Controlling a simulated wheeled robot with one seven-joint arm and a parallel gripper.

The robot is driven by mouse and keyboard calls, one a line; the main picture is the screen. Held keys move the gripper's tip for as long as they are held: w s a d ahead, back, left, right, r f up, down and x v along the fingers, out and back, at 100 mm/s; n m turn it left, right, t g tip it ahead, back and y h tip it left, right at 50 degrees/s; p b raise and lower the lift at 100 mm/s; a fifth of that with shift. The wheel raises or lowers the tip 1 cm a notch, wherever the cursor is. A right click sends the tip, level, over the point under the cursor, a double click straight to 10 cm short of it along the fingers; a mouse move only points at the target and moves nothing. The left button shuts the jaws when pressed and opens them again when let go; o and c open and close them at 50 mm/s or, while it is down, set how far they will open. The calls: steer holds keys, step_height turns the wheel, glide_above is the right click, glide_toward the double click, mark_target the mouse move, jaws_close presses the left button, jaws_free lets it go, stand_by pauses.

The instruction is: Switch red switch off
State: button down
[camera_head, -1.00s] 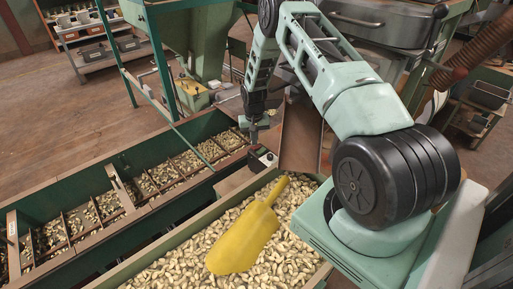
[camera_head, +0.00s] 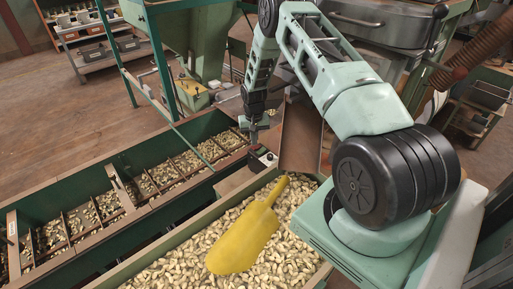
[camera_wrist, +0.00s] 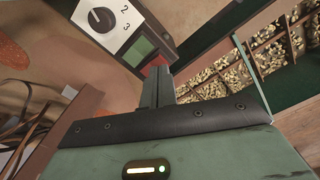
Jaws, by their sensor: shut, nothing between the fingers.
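The control box (camera_head: 262,159) sits at the far end of the nut hopper in the head view. In the wrist view its face shows a white dial plate (camera_wrist: 124,22) with a black knob, and a lit green switch part (camera_wrist: 142,46). The red switch (camera_wrist: 157,62) shows as a small red patch beside the green part, right at my fingertips and partly hidden by them. My gripper (camera_wrist: 157,76) is shut and empty, its tips at or very near the red switch; I cannot tell whether they touch. In the head view my gripper (camera_head: 254,137) is just above the box.
A yellow scoop (camera_head: 245,235) lies on the nuts in the near hopper (camera_head: 165,245). A long divided green trough (camera_head: 70,192) with nuts runs along the left. A brown upright panel (camera_head: 300,137) stands right beside the box. Green machine legs stand behind.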

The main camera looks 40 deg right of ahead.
mark_target(254, 147)
steer(key=shift+f+b, duration=0.65)
steer(key=shift+f, duration=0.3)
stand_by(0.6)
steer(key=shift+r+p, duration=2.15)
steer(key=shift+r, duration=1.35)
steer(key=shift+a, duration=0.1)
steer(key=s+a+r+n, duration=0.1)
steer(key=a+r+n, duration=0.1)
steer(key=a+r, duration=0.55)
steer(key=s+a+r+n+y, duration=0.15)
steer(key=a+r, duration=0.35)
steer(key=a, duration=0.6)
steer(key=s+a+r+n, duration=0.2)
steer(key=a+r+n, duration=0.1)
steer(key=a+r, duration=0.5)
steer(key=s+a+r+n, duration=0.2)
steer(key=s+a+r, duration=0.2)
steer(key=s+a, duration=0.45)
steer(key=s+a+r+n, duration=0.2)
steer(key=s, duration=0.8)
steer(key=s+a+r+n, duration=0.3)
steer(key=s, duration=0.7)
steer(key=shift+a+n+h, duration=0.25)
steer(key=shift+n+h, duration=0.1)
steer(key=shift+h, duration=0.1)
